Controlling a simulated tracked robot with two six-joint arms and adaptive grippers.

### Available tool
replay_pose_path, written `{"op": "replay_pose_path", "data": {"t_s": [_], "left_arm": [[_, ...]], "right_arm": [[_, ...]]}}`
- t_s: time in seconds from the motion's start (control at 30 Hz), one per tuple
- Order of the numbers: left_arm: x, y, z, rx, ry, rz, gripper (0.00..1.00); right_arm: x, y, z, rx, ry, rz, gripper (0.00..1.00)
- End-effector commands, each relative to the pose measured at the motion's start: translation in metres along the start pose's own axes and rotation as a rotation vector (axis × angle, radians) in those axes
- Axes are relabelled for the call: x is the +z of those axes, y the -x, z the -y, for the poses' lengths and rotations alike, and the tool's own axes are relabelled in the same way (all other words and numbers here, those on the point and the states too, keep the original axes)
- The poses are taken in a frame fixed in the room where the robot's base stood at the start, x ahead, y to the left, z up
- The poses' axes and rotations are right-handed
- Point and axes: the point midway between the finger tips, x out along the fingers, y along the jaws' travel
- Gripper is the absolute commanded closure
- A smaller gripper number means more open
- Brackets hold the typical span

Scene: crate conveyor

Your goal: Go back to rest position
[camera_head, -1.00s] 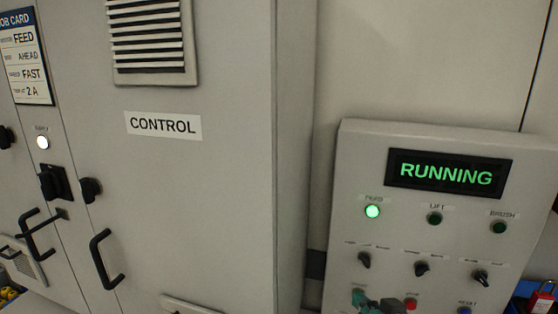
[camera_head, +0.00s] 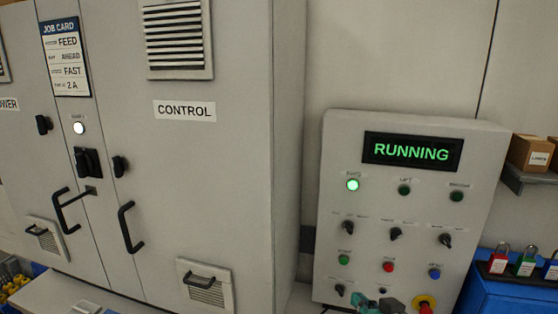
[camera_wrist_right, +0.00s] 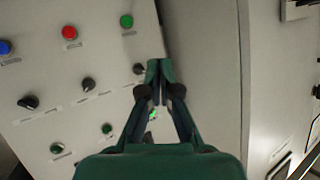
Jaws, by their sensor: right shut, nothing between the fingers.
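My right gripper (camera_head: 376,305) shows at the bottom edge of the head view, in front of the lower part of the control panel (camera_head: 330,215). In the right wrist view the gripper (camera_wrist_right: 160,68) has its teal fingers together with nothing between them, in front of the panel's edge. It looks apart from the buttons, though the exact gap cannot be told. The panel's display (camera_head: 412,151) reads RUNNING in green, and the leftmost lamp (camera_head: 352,185) below it glows green. My left gripper is not in view.
A tall grey cabinet (camera_head: 215,190) labelled CONTROL stands left of the panel, with protruding black handles (camera_head: 129,227) and knobs. A job card (camera_head: 65,58) hangs on it. Right of the panel are a blue box (camera_head: 505,292), padlocks (camera_head: 526,262) and a shelf with a cardboard box (camera_head: 530,152).

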Motion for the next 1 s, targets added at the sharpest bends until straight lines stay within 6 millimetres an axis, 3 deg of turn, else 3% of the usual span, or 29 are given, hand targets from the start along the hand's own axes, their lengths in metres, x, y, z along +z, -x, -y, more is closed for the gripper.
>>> {"op": "replay_pose_path", "data": {"t_s": [0.07, 0.27, 0.57, 0.67, 0.77, 0.9, 1.0], "left_arm": [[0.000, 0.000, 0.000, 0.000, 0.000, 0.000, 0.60], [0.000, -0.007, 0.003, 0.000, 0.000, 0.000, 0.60], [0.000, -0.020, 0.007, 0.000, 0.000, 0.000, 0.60], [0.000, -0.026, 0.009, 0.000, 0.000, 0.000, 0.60], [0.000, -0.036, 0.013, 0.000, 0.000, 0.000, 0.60], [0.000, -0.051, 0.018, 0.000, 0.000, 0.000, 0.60], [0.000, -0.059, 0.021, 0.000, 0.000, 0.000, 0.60]], "right_arm": [[0.000, 0.000, 0.001, -0.001, 0.000, 0.000, 1.00], [0.047, -0.016, -0.003, 0.000, -0.026, 0.093, 1.00], [0.139, -0.034, -0.009, 0.006, -0.085, 0.276, 1.00], [0.184, -0.038, -0.011, 0.011, -0.115, 0.364, 1.00], [0.245, -0.038, -0.013, 0.017, -0.159, 0.486, 1.00], [0.350, -0.025, -0.010, 0.028, -0.242, 0.703, 1.00], [0.411, -0.006, -0.005, 0.036, -0.298, 0.843, 1.00]]}}
